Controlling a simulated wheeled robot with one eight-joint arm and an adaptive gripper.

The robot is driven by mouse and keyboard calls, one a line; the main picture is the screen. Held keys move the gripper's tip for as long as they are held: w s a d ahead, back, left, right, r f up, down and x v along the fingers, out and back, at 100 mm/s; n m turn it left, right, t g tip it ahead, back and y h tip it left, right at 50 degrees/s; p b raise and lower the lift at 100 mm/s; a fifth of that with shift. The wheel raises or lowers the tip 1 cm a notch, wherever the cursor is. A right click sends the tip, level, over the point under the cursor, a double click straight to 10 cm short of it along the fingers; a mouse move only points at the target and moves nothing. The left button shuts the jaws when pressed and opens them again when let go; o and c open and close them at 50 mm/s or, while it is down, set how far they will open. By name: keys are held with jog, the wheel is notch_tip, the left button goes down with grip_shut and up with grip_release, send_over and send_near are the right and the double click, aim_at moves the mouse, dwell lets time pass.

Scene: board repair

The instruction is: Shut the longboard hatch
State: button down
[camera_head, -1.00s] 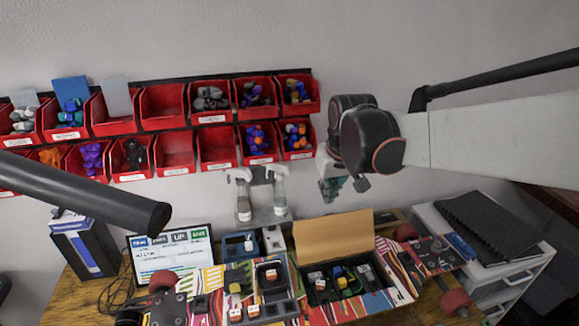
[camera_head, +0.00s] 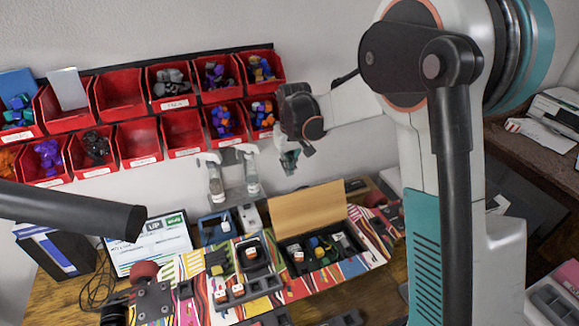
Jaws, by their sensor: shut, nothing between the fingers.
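The longboard (camera_head: 212,292) lies on the wooden workbench with a colourful striped deck. Its hatch (camera_head: 306,211), a tan panel, stands open and upright at the back edge of a compartment. The open compartment (camera_head: 322,252) holds several small dark, yellow and blue parts. My gripper (camera_head: 288,166) is shut and empty, pointing down in the air above and behind the hatch, clear of it. It is small in the view.
Red bins (camera_head: 183,131) with parts hang on the wall behind. White-capped bottles (camera_head: 248,180) stand in a holder left of my gripper. My arm covers much of the right side.

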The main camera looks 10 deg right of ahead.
notch_tip(320, 180, down, 8)
jog(key=w+r+b, duration=0.1)
jog(key=b, duration=0.1)
jog(key=s, duration=0.1)
jog(key=s+r, duration=0.1)
jog(key=s, duration=0.1)
jog(key=shift+d+r, duration=0.2)
jog(key=shift+r, duration=0.1)
jog(key=shift+s, duration=0.15)
